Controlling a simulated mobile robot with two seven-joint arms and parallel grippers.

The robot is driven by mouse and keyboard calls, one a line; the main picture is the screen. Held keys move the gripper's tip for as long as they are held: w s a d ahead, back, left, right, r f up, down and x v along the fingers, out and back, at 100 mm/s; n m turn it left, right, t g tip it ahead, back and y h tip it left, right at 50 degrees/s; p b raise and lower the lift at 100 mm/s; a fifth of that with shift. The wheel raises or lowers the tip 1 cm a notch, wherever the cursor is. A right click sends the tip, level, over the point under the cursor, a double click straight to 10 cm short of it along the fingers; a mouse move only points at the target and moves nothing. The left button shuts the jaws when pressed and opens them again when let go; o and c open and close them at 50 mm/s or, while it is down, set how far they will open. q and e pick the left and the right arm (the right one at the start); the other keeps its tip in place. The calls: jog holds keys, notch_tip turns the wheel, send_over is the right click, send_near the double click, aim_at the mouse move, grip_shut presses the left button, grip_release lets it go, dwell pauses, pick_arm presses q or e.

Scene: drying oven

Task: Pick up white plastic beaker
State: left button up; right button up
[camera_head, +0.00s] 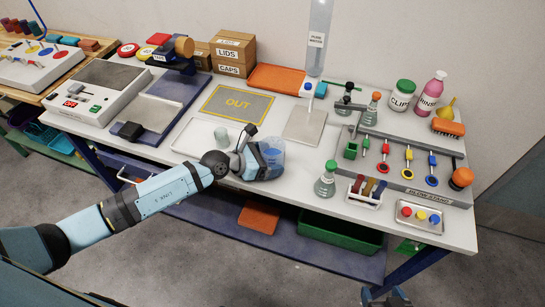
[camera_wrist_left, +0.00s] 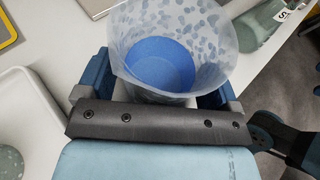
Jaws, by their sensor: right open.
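A translucent whitish beaker (camera_head: 271,153) with a speckled wall and blue inside is near the front edge of the table. My left gripper (camera_head: 258,163) is at it, with its fingers around the beaker's sides. In the left wrist view the beaker (camera_wrist_left: 205,40) is upright between the two blue fingers (camera_wrist_left: 160,85), its wide rim hiding the fingertips. I cannot tell whether the fingers press on it or whether it is off the table. My right gripper (camera_head: 386,297) is open and empty at the bottom edge of the head view, far below and right of the beaker.
A pale green-capped flask (camera_head: 325,183) and a rack of tubes (camera_head: 366,191) stand right of the beaker. A white tray (camera_head: 195,137) with a small pale green object (camera_head: 221,135) lies to the left. A water dispenser (camera_head: 316,50) hangs behind, above a grey plate (camera_head: 304,127).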

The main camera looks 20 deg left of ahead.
pick_arm(q)
jog(key=c, duration=0.7)
jog(key=shift+c, duration=0.2)
jog(key=shift+r, duration=0.15)
jog(key=shift+r+p, duration=0.3)
jog(key=shift+r, duration=0.75)
notch_tip(320, 180, up, 14)
jog(key=shift+p, duration=0.35)
jog(key=shift+r, duration=1.45)
jog(key=shift+r+p, duration=1.35)
jog(key=shift+r, duration=1)
